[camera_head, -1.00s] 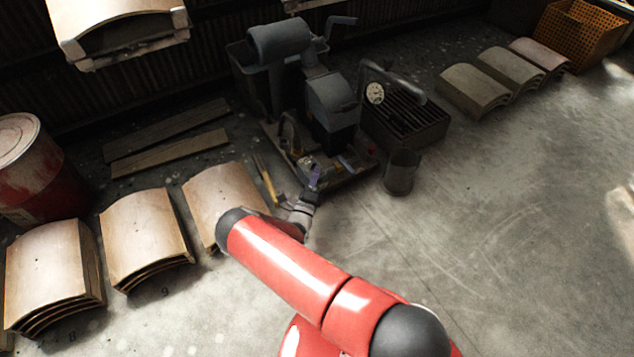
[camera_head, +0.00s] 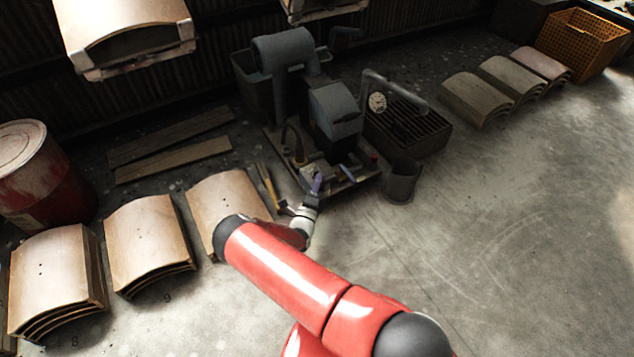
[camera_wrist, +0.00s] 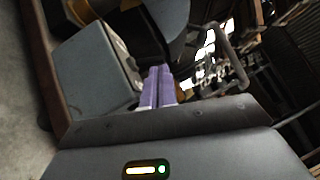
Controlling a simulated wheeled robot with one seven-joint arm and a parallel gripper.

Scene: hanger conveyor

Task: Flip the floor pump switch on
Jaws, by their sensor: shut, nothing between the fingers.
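The grey floor pump unit (camera_head: 335,108) stands on a low base on the floor near the back wall. My gripper (camera_head: 317,180) is at the front of that base, its purple fingers shut and empty. In the wrist view the shut fingers (camera_wrist: 158,82) point at the machinery, beside a pale grey box (camera_wrist: 95,68) on their left. I cannot tell whether they touch it. I cannot make out the switch or its position in either view; it may be hidden or too small.
A bucket (camera_head: 403,181) and a slatted crate (camera_head: 410,128) with a gauge (camera_head: 377,102) stand right of the pump. Stacks of curved panels (camera_head: 147,235) and a red drum (camera_head: 45,180) are at left. A curved panel (camera_head: 128,28) hangs overhead.

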